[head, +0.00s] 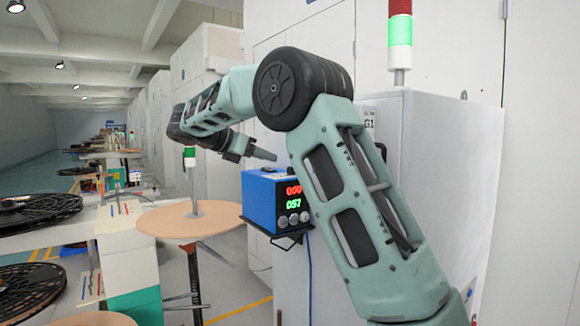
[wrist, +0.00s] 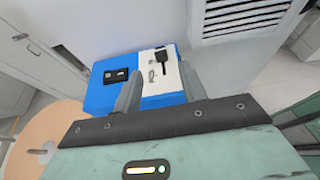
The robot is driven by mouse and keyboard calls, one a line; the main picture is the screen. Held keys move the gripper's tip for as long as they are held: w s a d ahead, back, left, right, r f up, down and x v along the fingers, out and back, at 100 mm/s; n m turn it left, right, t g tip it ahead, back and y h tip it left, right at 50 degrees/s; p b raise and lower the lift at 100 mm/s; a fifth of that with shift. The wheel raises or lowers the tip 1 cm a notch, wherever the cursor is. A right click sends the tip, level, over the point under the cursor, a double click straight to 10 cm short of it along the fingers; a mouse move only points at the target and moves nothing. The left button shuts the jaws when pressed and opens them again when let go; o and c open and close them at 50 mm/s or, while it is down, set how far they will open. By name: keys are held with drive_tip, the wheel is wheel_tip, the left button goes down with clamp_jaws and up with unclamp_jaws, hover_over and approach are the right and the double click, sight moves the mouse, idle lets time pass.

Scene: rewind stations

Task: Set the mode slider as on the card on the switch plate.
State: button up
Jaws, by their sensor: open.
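A blue box (head: 258,203) with red and green digits and several knobs stands on a dark bracket against the pale cabinet. In the wrist view, the top of the blue box (wrist: 98,96) carries a white plate (wrist: 172,82) with a black slider knob (wrist: 161,54) and small dark marks too blurred to read. A black panel (wrist: 116,77) sits left of the plate. My gripper (wrist: 160,72) is open and empty, its fingers on either side of the plate's near part. In the head view my gripper (head: 270,155) is just above the box. Contact cannot be told.
A round tan disc table (head: 165,222) stands left of the box. A white cabinet (head: 450,150) with a red and green signal lamp (head: 400,45) stands behind my arm. A vent grille (wrist: 250,12) lies beyond the box. Black reels (head: 35,212) lie at left.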

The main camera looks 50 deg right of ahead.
sight(291, 167)
drive_tip(key=p+x, duration=0.2)
drive_tip(key=x, duration=0.8)
drive_tip(key=shift+d+f, duration=0.15)
drive_tip(key=shift+d, duration=0.1)
